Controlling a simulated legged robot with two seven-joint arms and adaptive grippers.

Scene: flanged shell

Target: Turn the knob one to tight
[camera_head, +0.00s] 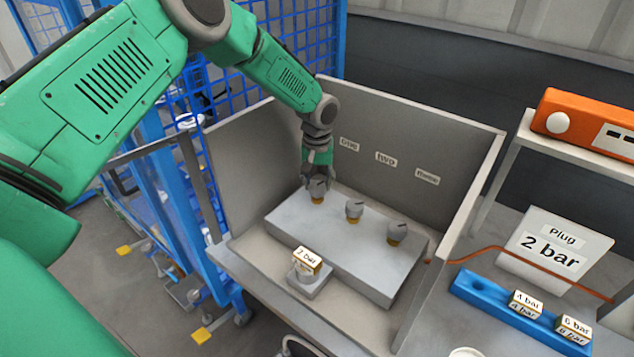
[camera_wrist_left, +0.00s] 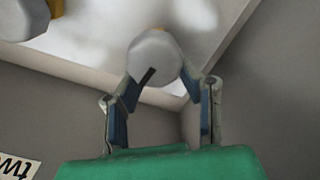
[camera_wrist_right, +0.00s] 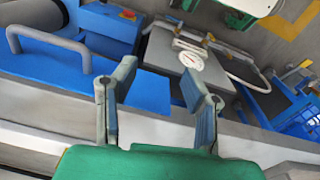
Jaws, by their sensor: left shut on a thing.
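Three grey knobs with yellow collars stand in a row on a grey block (camera_head: 370,262) under wall labels "one" (camera_head: 349,144), "two" (camera_head: 386,159) and "three" (camera_head: 427,178). My left gripper (camera_head: 317,182) reaches down from above onto knob one (camera_head: 317,195), at the left end. In the left wrist view knob one (camera_wrist_left: 152,55), with a black pointer line, sits between the fingertips of my left gripper (camera_wrist_left: 165,80), which is shut on it. Knob two (camera_head: 354,210) and knob three (camera_head: 397,232) are free. My right gripper (camera_wrist_right: 155,105) shows only in the right wrist view, open and empty.
Low grey walls surround the block. A "2 bar" plug (camera_head: 307,260) sits on a small grey stand (camera_head: 310,282) before it. At right are a blue rack (camera_head: 500,312) with more plugs, a "Plug 2 bar" sign (camera_head: 552,250) and an orange device (camera_head: 585,122).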

